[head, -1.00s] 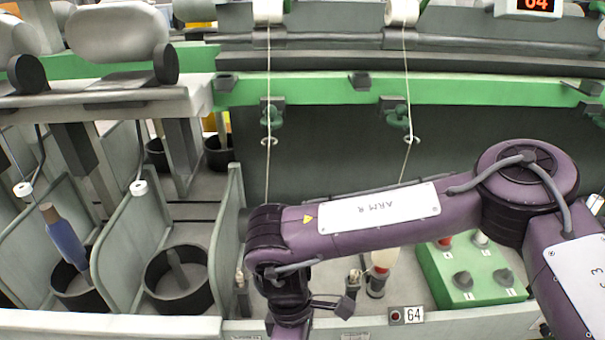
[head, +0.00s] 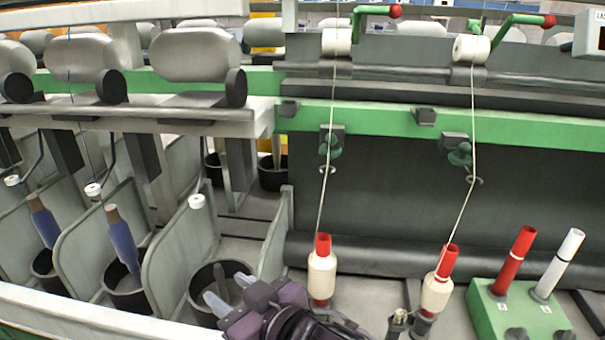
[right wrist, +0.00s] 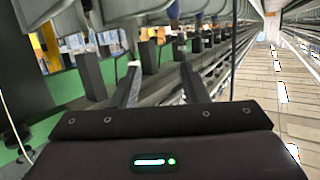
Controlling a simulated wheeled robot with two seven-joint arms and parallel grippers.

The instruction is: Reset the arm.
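My right gripper (head: 230,293) shows at the bottom of the head view, left of centre. Its purple and black wrist comes up from the bottom edge, and its grey fingers point up and left over a black round pot (head: 199,292) with a grey rod in it. I cannot tell whether the fingers touch the pot. In the right wrist view the two dark fingers (right wrist: 160,84) stand well apart with nothing held between them. My left gripper is not in view.
Two yarn bobbins on red tubes (head: 322,270) (head: 437,290) stand right of my gripper, with threads running up. A green box (head: 520,318) with a red and a white tube is at right. Grey dividers (head: 180,240) and pots with blue-wrapped tubes (head: 122,240) are at left.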

